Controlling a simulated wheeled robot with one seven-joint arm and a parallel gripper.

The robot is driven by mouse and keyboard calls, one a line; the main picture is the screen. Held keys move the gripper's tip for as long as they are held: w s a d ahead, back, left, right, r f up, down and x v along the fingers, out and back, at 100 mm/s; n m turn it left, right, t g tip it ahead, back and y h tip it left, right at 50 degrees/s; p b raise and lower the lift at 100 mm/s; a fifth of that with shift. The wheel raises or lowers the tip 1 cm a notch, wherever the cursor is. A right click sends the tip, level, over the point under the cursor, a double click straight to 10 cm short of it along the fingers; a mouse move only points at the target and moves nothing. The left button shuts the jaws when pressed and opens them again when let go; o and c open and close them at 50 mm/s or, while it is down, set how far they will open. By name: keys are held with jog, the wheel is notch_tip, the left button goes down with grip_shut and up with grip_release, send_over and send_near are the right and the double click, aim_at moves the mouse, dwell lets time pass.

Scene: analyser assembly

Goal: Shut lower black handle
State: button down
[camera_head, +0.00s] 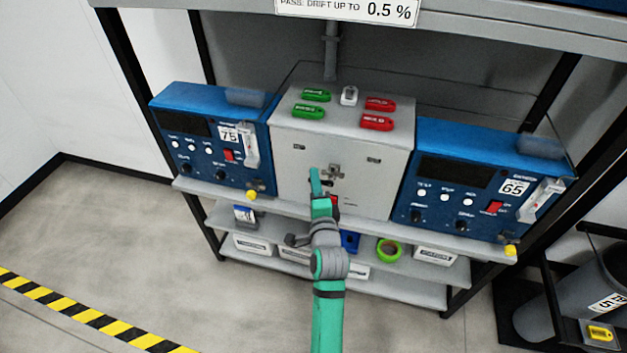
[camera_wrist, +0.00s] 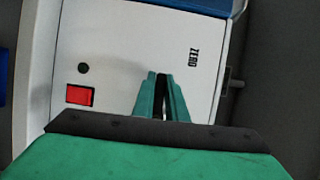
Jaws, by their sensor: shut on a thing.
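The pale grey central box (camera_head: 300,150) stands on the shelf between two blue units. My green gripper (camera_head: 317,182) is at its front face, just left of a small grey fitting (camera_head: 335,172). In the wrist view, my gripper's fingers (camera_wrist: 161,95) are close together against the white panel, with a narrow dark piece, apparently the lower black handle (camera_wrist: 161,86), between them. The fingers hide most of it, so its angle cannot be told. A red switch (camera_wrist: 80,95) and a dark round hole lie left of the fingers; the word ZERO is to the right.
Blue units stand left (camera_head: 205,140) and right (camera_head: 480,185) of the box. Green and red tags lie on the box top. The shelf edge (camera_head: 380,232) runs below, with bins and a green tape roll (camera_head: 389,250) underneath. Floor at left is clear.

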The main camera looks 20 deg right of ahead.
jog(key=shift+a+f+n, duration=0.1)
jog(key=shift+f+n, duration=0.05)
jog(key=shift+n, duration=0.25)
jog(key=n+g, duration=0.1)
jog(key=f+n, duration=0.1)
jog(key=n, duration=0.1)
jog(key=shift+s+d+f+g, duration=0.1)
jog(key=shift+d+g, duration=0.25)
jog(key=shift+g, duration=0.05)
jog(key=shift+s+d+f+n+g+h, duration=0.3)
jog(key=shift+d+n+g+h, duration=0.3)
jog(key=shift+n, duration=0.95)
jog(key=shift+s+d+f+n+g+h, duration=0.35)
jog(key=shift+n+g+h, duration=0.45)
jog(key=shift+n, duration=0.7)
jog(key=shift+s+d+f+n+g+h, duration=0.25)
jog(key=shift+d+n+g+h, duration=0.4)
jog(key=shift+n, duration=0.9)
jog(key=shift+a, duration=0.1)
jog(key=c, duration=1.8)
grip_release()
jog(key=shift+o, duration=0.2)
jog(key=shift+f, duration=0.15)
